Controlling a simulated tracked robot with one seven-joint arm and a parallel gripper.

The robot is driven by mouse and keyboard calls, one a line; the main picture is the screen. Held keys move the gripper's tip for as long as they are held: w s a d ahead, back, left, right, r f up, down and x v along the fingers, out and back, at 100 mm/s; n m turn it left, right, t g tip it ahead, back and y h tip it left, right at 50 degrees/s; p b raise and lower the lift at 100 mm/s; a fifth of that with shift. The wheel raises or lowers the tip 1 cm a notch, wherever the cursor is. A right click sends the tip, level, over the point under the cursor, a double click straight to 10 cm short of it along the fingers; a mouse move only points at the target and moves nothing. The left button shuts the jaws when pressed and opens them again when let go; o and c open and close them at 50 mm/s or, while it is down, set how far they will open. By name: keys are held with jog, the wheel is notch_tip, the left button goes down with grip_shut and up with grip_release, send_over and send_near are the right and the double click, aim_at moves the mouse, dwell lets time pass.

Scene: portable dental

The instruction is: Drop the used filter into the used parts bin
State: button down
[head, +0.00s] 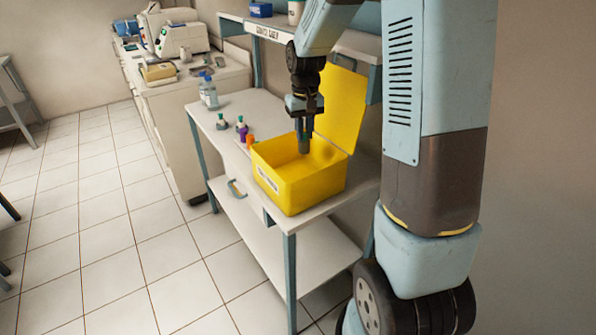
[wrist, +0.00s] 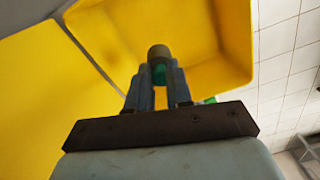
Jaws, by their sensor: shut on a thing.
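A yellow bin (head: 284,197) with a raised yellow lid (head: 341,103) stands on the near end of a white shelf unit. It has a white label on its front, too small to read. My gripper (head: 305,132) points down over the open bin. It is shut on a dark grey, cylinder-shaped filter (head: 304,145), whose lower end hangs at or just inside the bin's opening. In the wrist view the filter (wrist: 158,54) shows a grey end and a green band between the fingers (wrist: 157,85), with the yellow bin (wrist: 205,25) beyond. The bin's floor looks empty where visible.
Small bottles with purple and orange parts (head: 242,130) stand left of the bin on the tabletop (head: 262,108). A clear bottle with a blue cap (head: 209,93) is farther back. An upper shelf (head: 300,30) runs behind my arm. Tiled floor lies open at left.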

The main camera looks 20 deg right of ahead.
jog(key=c, duration=0.9)
grip_release()
jog(key=shift+c, duration=0.2)
notch_tip(320, 180, up, 14)
jog(key=shift+f, duration=0.15)
jog(key=s+r+t, duration=0.2)
jog(key=s, duration=1.2)
jog(key=s+r+t, duration=0.1)
jog(key=s+t, duration=0.2)
jog(key=s, duration=1.1)
jog(key=shift+r+m+t, duration=0.3)
jog(key=shift+r, duration=0.1)
